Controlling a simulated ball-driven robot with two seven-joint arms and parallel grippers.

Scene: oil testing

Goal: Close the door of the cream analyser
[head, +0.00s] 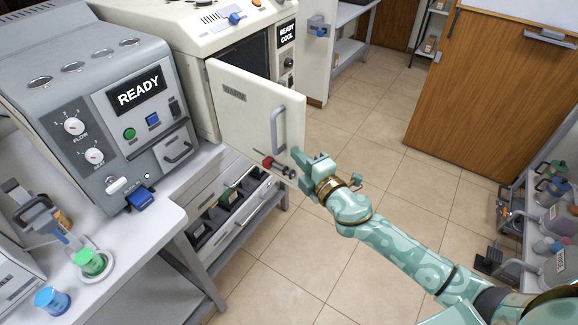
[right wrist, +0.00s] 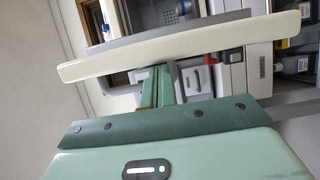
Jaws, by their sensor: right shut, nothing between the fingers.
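The cream analyser (head: 150,25) stands at the upper left of the head view, with a panel reading "READY COOL". Its cream door (head: 235,105), marked "WARM", stands open and swung out toward me. The door has a grey vertical handle (head: 277,130) and a red and black latch (head: 278,166) low near its free edge. My right gripper (head: 304,163) is shut and empty, close beside the door's free lower edge. In the right wrist view, the fingers (right wrist: 157,88) reach to the door (right wrist: 180,43), seen edge-on; I cannot tell whether they touch. My left gripper is not in view.
A grey machine (head: 95,100) with a "READY" screen stands left of the analyser. The tiled floor (head: 375,130) is clear; shelves stand at right.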

